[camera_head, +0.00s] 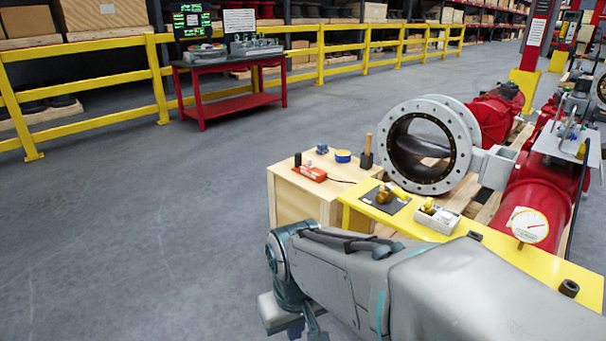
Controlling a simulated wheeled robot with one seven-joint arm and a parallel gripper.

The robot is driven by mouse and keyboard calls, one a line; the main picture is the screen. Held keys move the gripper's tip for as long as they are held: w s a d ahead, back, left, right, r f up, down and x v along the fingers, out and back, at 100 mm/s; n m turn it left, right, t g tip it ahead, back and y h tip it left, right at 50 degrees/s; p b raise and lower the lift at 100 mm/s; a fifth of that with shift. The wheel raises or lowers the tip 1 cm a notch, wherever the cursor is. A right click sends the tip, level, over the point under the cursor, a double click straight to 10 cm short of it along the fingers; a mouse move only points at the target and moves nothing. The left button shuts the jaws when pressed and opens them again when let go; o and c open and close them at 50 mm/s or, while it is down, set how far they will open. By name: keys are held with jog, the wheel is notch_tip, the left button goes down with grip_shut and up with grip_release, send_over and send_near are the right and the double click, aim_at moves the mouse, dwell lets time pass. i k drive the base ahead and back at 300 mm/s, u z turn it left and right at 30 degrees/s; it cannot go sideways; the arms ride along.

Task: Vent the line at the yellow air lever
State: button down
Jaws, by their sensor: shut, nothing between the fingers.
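The red valve actuator (538,195) lies at the right, joined to a large grey flanged butterfly valve (383,150). A grey metal plate (557,146) with small fittings and tubing stands on the actuator near the right edge. A small yellow piece (581,151) shows on this plate; it is too small to tell whether it is the air lever or how it is turned. My gripper (305,331) is at the bottom edge, partly cut off, shut and empty. It hangs over the floor in front of the benches, well apart from the plate.
A round gauge (529,225) faces me on the actuator. A yellow bench (472,238) carries a dark mat and a white box (437,219). A wooden bench (303,188) with tools stands left of it. A red table (232,103) stands behind. The left floor is clear.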

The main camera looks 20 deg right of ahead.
aim_at(404, 196)
jog(key=z, duration=0.1)
jog(key=i, duration=0.65)
jog(key=z, duration=0.8)
jog(key=i, duration=0.35)
jog(key=z, duration=0.25)
